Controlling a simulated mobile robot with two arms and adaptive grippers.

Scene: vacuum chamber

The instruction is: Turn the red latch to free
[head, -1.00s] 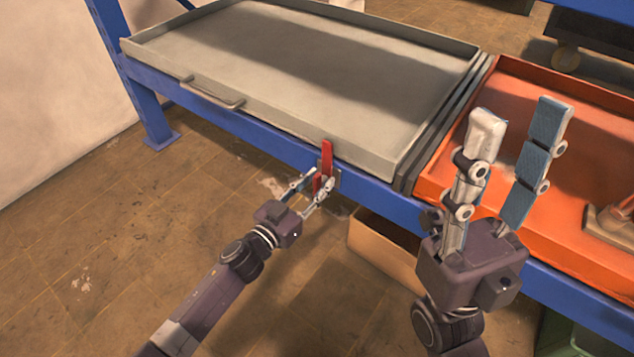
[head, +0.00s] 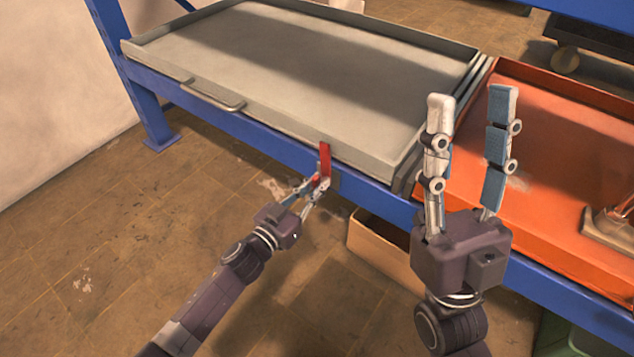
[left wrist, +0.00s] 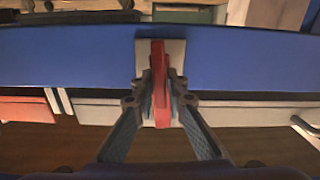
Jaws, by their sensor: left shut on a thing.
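The red latch (head: 325,160) is an upright red bar on the front of the blue shelf beam, just below the edge of the grey tray (head: 300,70). In the left wrist view the latch (left wrist: 159,70) stands in front of a pale mounting plate (left wrist: 175,50) and tilts slightly. My left gripper (head: 318,186) is shut on the latch, with its fingertips on both sides of it; they also show in the left wrist view (left wrist: 161,100). My right gripper (head: 470,95) is raised in front of the orange tray, its fingers apart and empty.
The blue beam (head: 260,150) runs along the front below the trays. The orange tray (head: 560,130) on the right holds a metal-and-tan tool (head: 608,225). A cardboard box (head: 385,245) sits under the beam. The floor at left is open.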

